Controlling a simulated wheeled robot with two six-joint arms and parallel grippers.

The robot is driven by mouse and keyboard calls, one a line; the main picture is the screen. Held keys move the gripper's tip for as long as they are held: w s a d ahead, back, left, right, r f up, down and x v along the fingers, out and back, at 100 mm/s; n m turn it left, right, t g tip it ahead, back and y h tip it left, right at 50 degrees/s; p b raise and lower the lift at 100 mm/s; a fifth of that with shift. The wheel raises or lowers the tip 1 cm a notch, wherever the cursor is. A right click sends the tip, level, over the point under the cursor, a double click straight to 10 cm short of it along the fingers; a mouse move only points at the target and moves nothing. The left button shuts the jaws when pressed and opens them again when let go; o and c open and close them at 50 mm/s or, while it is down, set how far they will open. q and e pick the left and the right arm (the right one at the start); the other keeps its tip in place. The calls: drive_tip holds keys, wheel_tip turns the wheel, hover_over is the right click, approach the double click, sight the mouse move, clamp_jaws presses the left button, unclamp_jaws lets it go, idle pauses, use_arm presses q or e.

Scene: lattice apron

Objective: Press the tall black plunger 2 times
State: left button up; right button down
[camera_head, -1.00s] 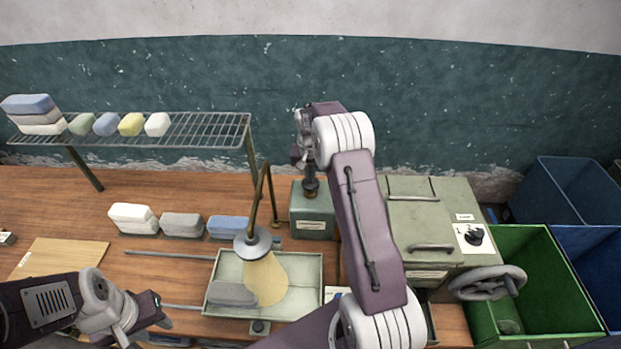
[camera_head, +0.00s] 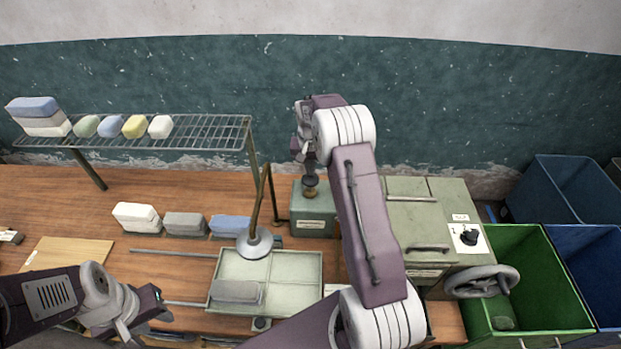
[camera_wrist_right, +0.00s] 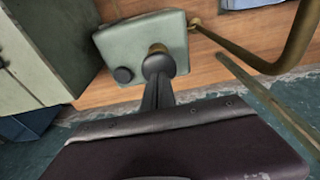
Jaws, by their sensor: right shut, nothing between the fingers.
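The tall black plunger (camera_head: 310,181) stands on a green box (camera_head: 312,222), with a brass collar at its base. In the right wrist view its round black head (camera_wrist_right: 157,65) shows at the fingertips, with the brass part behind it. My right gripper (camera_head: 309,168) is shut and empty, pointing down right over the plunger; it also shows in the right wrist view (camera_wrist_right: 157,90). I cannot tell whether the tips touch the head. A low black knob (camera_wrist_right: 123,75) sits beside the plunger on the box. My left gripper (camera_head: 163,305) is at lower left, away from the box; its jaws are unclear.
A desk lamp (camera_head: 254,243) stands left of the box over a pale tray (camera_head: 305,300). A wire rack (camera_head: 205,130) holds several blocks. A green machine (camera_head: 415,220) with a handwheel (camera_head: 482,281) is on the right, beside a green bin (camera_head: 545,270).

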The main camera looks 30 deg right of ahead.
sight(310, 179)
drive_tip(key=shift+f, duration=0.15)
drive_tip(key=shift+s+f+b, duration=0.1)
drive_tip(key=shift+f+b, duration=1.2)
drive_tip(key=shift+f, duration=0.65)
drive_tip(key=shift+r+p, duration=1.65)
drive_tip(key=shift+r, duration=0.5)
wheel_tip(310, 179, up, 5)
drive_tip(key=p, duration=0.4)
